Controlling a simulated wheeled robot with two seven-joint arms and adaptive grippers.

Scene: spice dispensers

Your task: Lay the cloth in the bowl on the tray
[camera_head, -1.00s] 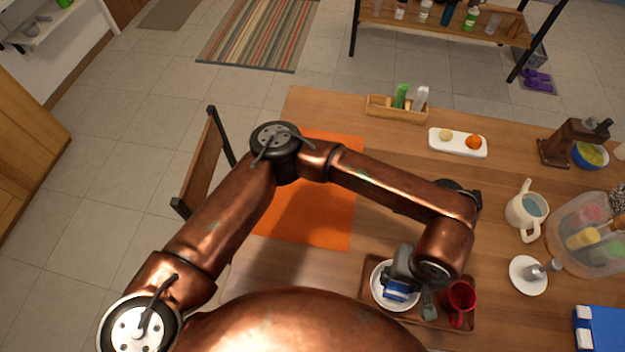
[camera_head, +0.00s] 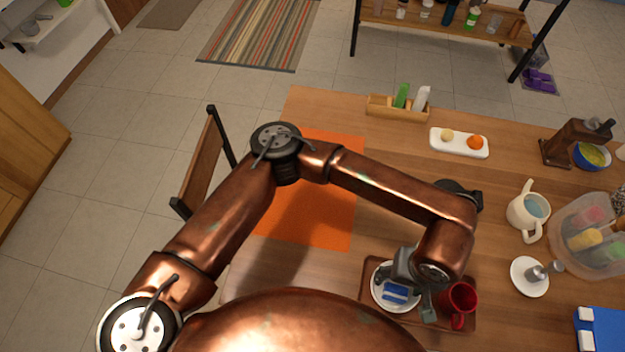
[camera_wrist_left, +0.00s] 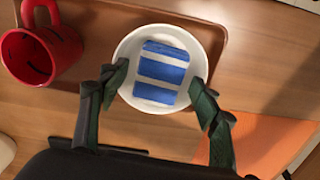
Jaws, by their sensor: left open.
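A folded blue and white striped cloth (camera_head: 395,291) lies inside a white bowl (camera_head: 379,297). The bowl stands on a brown tray (camera_head: 369,270) at the table's near edge. In the left wrist view the cloth (camera_wrist_left: 162,72) lies in the bowl (camera_wrist_left: 127,50), within its rim. My left gripper (camera_head: 405,290) is over the bowl. In the left wrist view its fingers (camera_wrist_left: 158,82) are spread apart at either side of the bowl, with nothing held between them. I cannot tell whether the fingertips touch the rim. My right gripper is not in view.
A red mug (camera_head: 461,298) stands on the tray right of the bowl. An orange mat (camera_head: 320,220) lies to the left.

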